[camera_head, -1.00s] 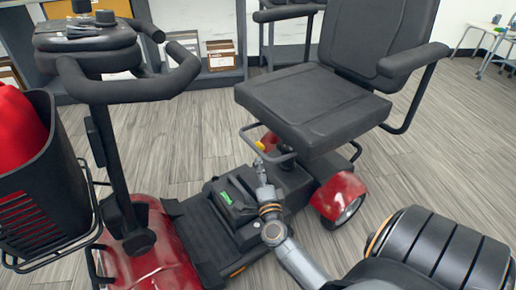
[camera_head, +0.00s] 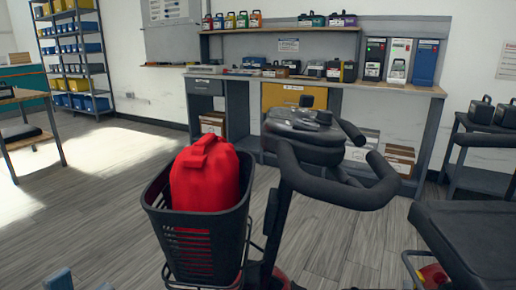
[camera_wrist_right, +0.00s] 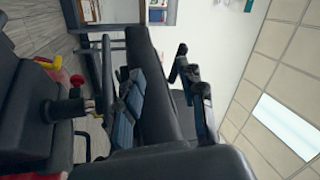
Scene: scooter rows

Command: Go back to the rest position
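A scooter's black basket (camera_head: 195,235) with a red bag (camera_head: 205,180) in it stands in front of me in the head view. Its black handlebar and console (camera_head: 310,140) are right of the basket. Small blue-grey tips (camera_head: 60,279) at the bottom left edge look like part of my left gripper; most of it is cut off. In the right wrist view, which is turned sideways, blue-grey finger-like pieces (camera_wrist_right: 127,108) look like my right gripper. They overlap dark parts, so their gap is unclear. I see nothing held.
A black scooter seat (camera_head: 470,240) is at the lower right. A workbench (camera_head: 375,84) with chargers and boxes stands along the back wall. A shelf with blue and yellow bins (camera_head: 78,55) is at the far left. Open floor (camera_head: 95,190) lies left of the basket.

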